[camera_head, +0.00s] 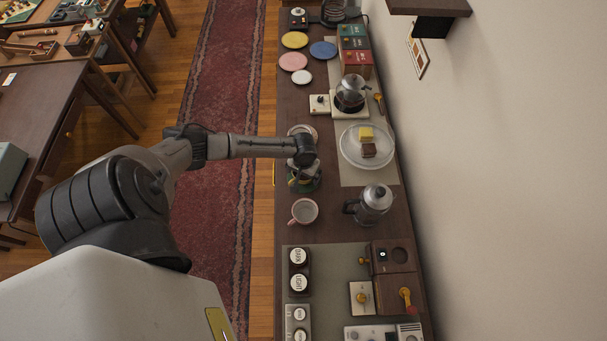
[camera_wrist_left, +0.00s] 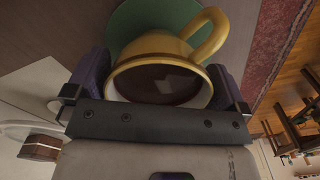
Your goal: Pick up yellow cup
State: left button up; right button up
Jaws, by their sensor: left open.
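The yellow cup (camera_wrist_left: 160,50) holds a dark liquid and stands on a green saucer (camera_wrist_left: 128,20) in the left wrist view. Its handle points up and right there. My left gripper (camera_wrist_left: 160,88) is open, with one purple-padded finger on each side of the cup; I cannot tell whether they touch it. In the head view, my left gripper (camera_head: 304,173) is over the counter and hides most of the cup; part of the green saucer (camera_head: 304,188) shows below it. My right gripper is in neither view.
On the counter (camera_head: 335,218), a pink cup (camera_head: 304,211) and a metal pot (camera_head: 374,202) stand nearer. A clear plate (camera_head: 352,155) with two cake pieces lies to the right. A coffee pot (camera_head: 350,93) stands farther away. A wall (camera_head: 480,180) borders the counter's right side.

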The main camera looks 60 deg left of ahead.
pick_arm(q)
jog(key=c, duration=0.8)
jog(key=shift+r, duration=0.2)
